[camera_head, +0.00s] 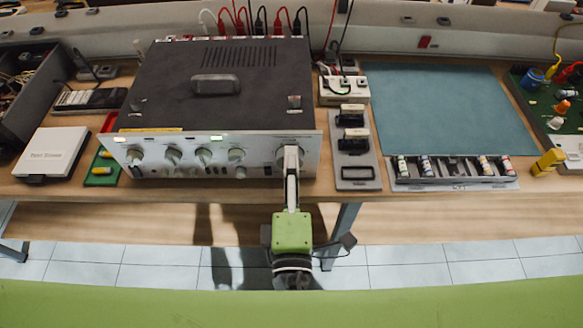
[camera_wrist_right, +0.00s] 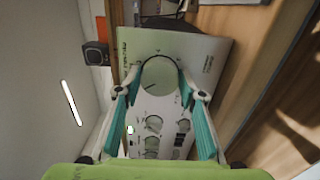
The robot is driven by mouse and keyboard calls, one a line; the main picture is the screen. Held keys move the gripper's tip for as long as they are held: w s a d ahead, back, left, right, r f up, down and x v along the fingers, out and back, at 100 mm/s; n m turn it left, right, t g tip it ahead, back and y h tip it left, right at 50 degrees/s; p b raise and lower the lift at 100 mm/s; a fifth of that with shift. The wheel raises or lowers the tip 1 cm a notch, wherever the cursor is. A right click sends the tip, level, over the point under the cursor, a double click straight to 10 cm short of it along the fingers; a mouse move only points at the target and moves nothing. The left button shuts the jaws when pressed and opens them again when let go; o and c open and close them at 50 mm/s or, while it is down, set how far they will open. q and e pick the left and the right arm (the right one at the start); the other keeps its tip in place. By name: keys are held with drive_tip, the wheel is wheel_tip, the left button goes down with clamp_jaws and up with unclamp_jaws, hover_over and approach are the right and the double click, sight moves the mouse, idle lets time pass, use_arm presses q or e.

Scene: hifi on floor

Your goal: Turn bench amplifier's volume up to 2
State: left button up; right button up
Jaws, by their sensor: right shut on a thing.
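The bench amplifier (camera_head: 215,100) is a dark-topped box with a silver front panel, standing on the wooden bench left of centre. Its large rightmost knob (camera_head: 281,156) is mostly hidden behind my right gripper (camera_head: 291,160). In the right wrist view this large round knob (camera_wrist_right: 160,76) sits between the two fingertips, and my right gripper (camera_wrist_right: 162,92) is shut on it. A dark line shows on the knob's face; the scale numbers are too small to read. My left gripper is not in view.
Smaller knobs (camera_head: 204,157) line the panel to the left. A grey tray with black blocks (camera_head: 355,150) stands close on the right, then a battery tray (camera_head: 455,184) and a blue-green mat (camera_head: 450,110). Cables rise behind the amplifier. The space before the bench is open.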

drive_tip(key=o, duration=1.1)
drive_tip(key=s, duration=1.2)
